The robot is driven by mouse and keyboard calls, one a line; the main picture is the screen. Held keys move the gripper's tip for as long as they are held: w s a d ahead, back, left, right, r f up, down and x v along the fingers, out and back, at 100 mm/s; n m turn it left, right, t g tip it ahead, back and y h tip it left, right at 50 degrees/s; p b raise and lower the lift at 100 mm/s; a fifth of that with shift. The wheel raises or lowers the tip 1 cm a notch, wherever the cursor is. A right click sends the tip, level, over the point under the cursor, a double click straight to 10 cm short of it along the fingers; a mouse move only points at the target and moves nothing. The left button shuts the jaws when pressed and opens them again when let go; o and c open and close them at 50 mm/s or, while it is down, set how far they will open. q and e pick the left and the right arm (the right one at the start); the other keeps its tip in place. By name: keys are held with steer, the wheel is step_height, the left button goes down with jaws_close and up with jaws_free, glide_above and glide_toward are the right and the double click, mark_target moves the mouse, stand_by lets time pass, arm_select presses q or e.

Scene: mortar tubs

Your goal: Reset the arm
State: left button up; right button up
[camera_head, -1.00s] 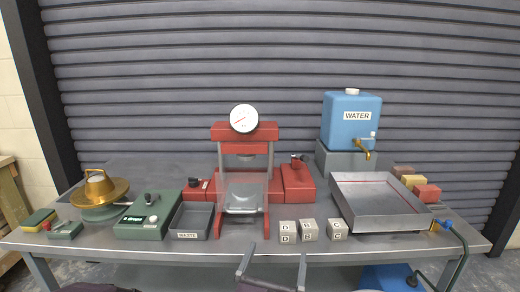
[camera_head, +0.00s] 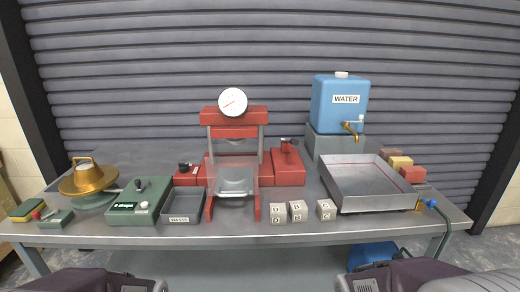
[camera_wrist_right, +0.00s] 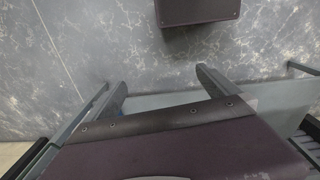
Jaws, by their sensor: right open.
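My right gripper (camera_wrist_right: 163,92) shows in the right wrist view with its two grey fingers spread apart. It is open, with nothing between the fingers, and it points over the grey mottled floor (camera_wrist_right: 100,35). In the head view, dark links of my two arms show at the bottom left and bottom right edges, in front of the table. Both grippers are outside that view. My left gripper is not seen in any view.
The metal table (camera_head: 300,233) holds a red press (camera_head: 235,117), a brass device (camera_head: 88,178), a green control box (camera_head: 130,212), a waste tray (camera_head: 182,219), labelled cubes (camera_head: 297,210), a large metal tray (camera_head: 372,206) and a blue water tank (camera_head: 340,105). The table's front strip is clear.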

step_height(320, 180, up, 19)
steer(key=w+m+p, duration=0.1)
steer(key=w+p, duration=0.1)
steer(key=p, duration=1.7)
steer(key=shift+a+t, duration=0.4)
steer(key=shift+a, duration=0.05)
